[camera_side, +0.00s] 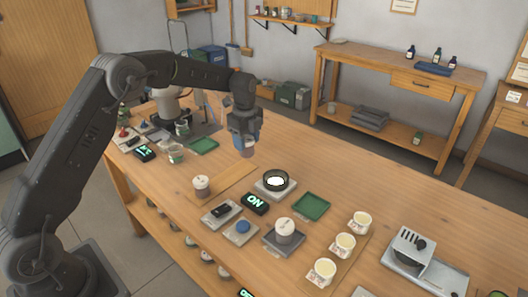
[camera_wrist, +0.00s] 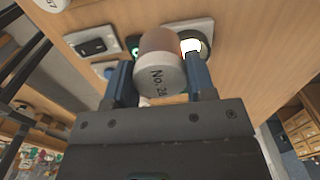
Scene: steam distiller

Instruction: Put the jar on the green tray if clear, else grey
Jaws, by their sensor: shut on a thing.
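My gripper (camera_side: 245,137) is shut on a jar (camera_side: 249,152) and holds it above the table, left of the lit round plate. In the wrist view the jar (camera_wrist: 160,62) sits between the blue fingers, with a brownish body and a pale band or lid marked "No. 2" and a less clear digit. Whether its contents are clear or cloudy cannot be told. A green tray (camera_side: 318,206) right of the lit plate is empty. A grey tray (camera_side: 270,241) holds a white-topped jar (camera_side: 285,229).
A black-rimmed device (camera_side: 275,182) glows white, near a black "ON" display (camera_side: 255,203). Another jar (camera_side: 201,185) stands on a wooden board. A switch box (camera_side: 221,212) and blue button (camera_side: 243,227) lie in front. Cream-topped cups (camera_side: 345,243) and a grey machine (camera_side: 412,250) stand right.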

